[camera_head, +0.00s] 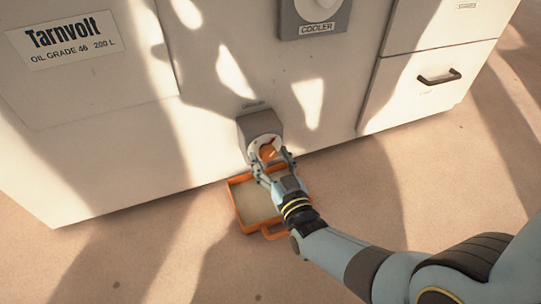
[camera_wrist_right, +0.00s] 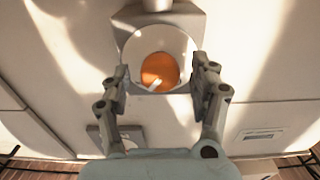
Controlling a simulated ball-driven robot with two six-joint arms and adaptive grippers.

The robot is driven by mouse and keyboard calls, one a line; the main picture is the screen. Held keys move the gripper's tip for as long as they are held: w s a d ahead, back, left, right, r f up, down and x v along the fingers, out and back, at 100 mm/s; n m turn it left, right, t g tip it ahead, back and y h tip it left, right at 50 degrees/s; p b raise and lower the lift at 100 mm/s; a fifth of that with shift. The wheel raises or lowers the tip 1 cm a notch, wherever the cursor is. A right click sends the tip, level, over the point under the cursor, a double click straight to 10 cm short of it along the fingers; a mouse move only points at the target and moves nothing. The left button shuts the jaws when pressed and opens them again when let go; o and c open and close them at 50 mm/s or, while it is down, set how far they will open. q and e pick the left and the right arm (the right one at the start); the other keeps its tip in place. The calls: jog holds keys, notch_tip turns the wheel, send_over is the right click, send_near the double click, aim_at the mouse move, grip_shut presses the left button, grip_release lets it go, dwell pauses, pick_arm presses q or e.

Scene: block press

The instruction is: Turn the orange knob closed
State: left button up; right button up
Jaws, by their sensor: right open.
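The orange knob (camera_head: 267,151) sits in a round pale dial on a grey box low on the white cabinet front. In the right wrist view the knob (camera_wrist_right: 159,71) is a round orange disc with a light mark, within a white ring (camera_wrist_right: 142,45). My right gripper (camera_head: 272,162) is right in front of the knob in the head view and hides part of it. In the wrist view its two fingers (camera_wrist_right: 160,84) are spread, one on each side of the knob. Gaps show between the fingers and the knob; contact cannot be seen. My left gripper is out of view.
An orange tray (camera_head: 241,222) with a handle lies on the floor below the knob, under my right gripper. A COOLER dial (camera_head: 316,12) is higher on the cabinet. A drawer with a dark handle (camera_head: 438,77) is at the right. Floor at the left is clear.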

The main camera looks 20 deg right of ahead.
jog(key=c, duration=1.1)
jog(key=shift+c, duration=0.2)
jog(key=shift+n, duration=0.4)
jog(key=n, duration=0.2)
jog(key=shift+n, duration=0.4)
jog(key=n, duration=0.4)
jog(key=shift+d+n, duration=0.1)
jog(key=shift+n, duration=0.2)
jog(key=n, duration=0.4)
jog(key=shift+n, duration=1.8)
